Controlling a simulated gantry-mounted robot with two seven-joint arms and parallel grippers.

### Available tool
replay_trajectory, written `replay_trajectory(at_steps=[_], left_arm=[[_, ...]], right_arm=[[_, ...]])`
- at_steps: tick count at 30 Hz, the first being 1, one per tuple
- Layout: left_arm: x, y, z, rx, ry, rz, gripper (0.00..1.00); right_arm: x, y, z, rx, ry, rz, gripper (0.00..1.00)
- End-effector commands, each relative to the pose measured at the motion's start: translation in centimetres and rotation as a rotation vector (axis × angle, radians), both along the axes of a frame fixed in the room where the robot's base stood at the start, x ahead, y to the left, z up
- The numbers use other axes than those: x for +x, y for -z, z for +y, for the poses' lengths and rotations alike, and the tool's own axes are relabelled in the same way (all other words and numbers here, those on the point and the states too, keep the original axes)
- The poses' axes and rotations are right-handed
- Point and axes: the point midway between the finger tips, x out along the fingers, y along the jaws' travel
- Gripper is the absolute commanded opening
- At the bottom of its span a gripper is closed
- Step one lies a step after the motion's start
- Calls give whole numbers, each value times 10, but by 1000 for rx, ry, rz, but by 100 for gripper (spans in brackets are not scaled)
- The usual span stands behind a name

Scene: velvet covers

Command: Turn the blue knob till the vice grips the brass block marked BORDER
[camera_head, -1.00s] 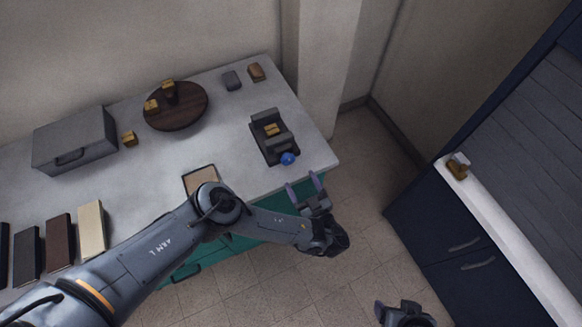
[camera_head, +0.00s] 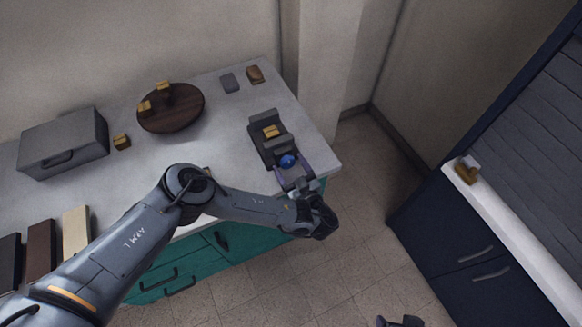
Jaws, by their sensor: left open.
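The dark grey vice (camera_head: 258,153) stands near the right end of the grey table. A brass block (camera_head: 271,131) sits between its jaws; I cannot read any marking or tell whether the jaws touch it. The blue knob (camera_head: 287,161) is on the vice's near end. My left gripper (camera_head: 293,174) is open at the knob, its fingers pointing toward it, one toward each side. I cannot tell whether they touch it. My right gripper (camera_head: 400,321) is mostly cut off at the bottom edge.
A round wooden stand (camera_head: 172,122) holds brass blocks, and another brass block (camera_head: 122,142) lies beside the grey case (camera_head: 63,145). A grey block (camera_head: 229,82) and a brown one (camera_head: 254,74) lie behind the vice. A brass piece (camera_head: 466,171) sits on the right counter.

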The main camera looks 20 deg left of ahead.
Motion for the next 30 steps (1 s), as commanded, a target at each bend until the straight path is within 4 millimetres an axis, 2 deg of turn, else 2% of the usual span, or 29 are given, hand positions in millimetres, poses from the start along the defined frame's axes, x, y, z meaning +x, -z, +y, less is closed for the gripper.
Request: replay_trajectory(at_steps=[3,14,23,30], left_arm=[[0,0,0,0,0,0,74],[0,0,0,0,0,0,20],[0,0,-1,25,0,28,20],[0,-1,-1,113,1,120,20]], right_arm=[[0,0,1,3,2,-1,76],[0,0,1,6,4,0,76],[0,-2,1,3,2,-1,76],[0,-8,-1,-4,-3,0,76]])
